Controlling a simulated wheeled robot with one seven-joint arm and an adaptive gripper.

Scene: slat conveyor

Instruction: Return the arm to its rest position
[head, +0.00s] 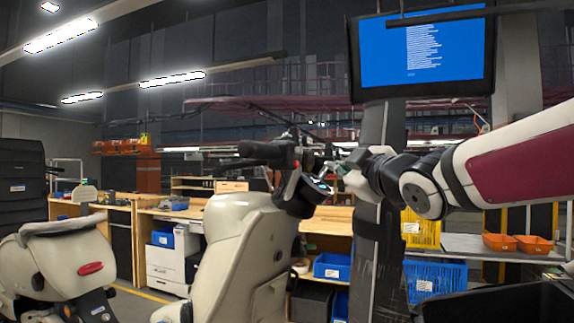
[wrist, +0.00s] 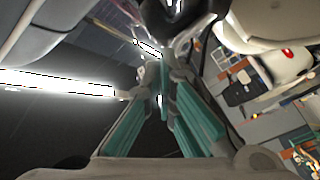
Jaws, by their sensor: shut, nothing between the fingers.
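My arm comes in from the right edge of the head view, with white and maroon links and a dark wrist. It is raised and reaches left in front of a dark post. My gripper (head: 328,168) is at its end, small and partly lost against the dark handlebar of a cream scooter (head: 240,245). I cannot tell the gap between gripper and handlebar. In the wrist view my gripper's teal-padded fingers (wrist: 165,80) converge at their tips, with nothing visible held between them.
Another cream scooter (head: 65,265) stands at the left. A blue screen (head: 422,48) hangs above the dark post (head: 380,240). Behind are wooden benches, a yellow crate (head: 420,230), a blue crate (head: 435,280) and orange bins (head: 500,242). Ceiling lamps (wrist: 55,82) show in the wrist view.

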